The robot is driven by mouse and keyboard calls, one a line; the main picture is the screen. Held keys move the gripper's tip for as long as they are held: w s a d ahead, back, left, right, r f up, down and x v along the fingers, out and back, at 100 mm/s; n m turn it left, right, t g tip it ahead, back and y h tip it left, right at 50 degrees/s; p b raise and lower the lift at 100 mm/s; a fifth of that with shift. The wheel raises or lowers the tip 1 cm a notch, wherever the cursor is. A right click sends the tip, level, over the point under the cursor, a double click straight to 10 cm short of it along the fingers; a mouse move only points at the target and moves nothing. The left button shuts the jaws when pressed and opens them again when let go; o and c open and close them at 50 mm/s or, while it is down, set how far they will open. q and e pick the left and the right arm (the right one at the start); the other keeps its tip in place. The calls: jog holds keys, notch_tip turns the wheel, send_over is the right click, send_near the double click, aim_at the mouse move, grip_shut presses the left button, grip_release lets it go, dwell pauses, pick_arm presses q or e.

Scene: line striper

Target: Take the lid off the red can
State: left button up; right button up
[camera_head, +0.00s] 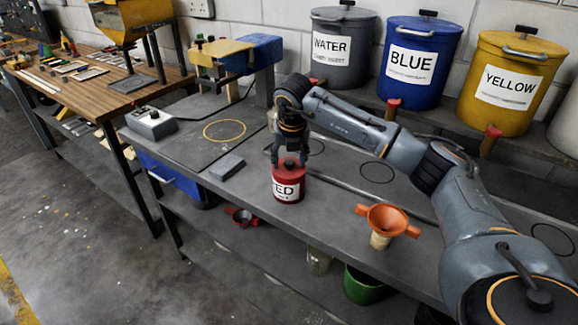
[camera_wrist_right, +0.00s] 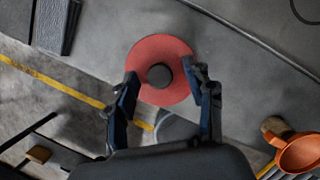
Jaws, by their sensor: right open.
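The red can (camera_head: 288,187) stands upright on the grey bench near its front edge, with a white label partly reading "ED". Its round red lid (camera_wrist_right: 172,57) with a dark knob (camera_wrist_right: 159,76) is on top, seen from above in the right wrist view. My right gripper (camera_head: 289,162) is directly above the can, pointing down, with its fingers apart. In the right wrist view the right gripper (camera_wrist_right: 163,88) has one finger on each side of the lid's near part, with the knob between and slightly beyond the tips. I cannot tell whether the fingers touch the lid. My left gripper is not in view.
An orange funnel (camera_head: 387,219) stands on the bench to the right of the can. A dark grey block (camera_head: 227,167) lies to the left. Large WATER (camera_head: 341,72), BLUE (camera_head: 414,84) and YELLOW (camera_head: 511,112) cans stand on the raised shelf behind. The bench's front edge is close.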

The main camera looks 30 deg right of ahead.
grip_shut()
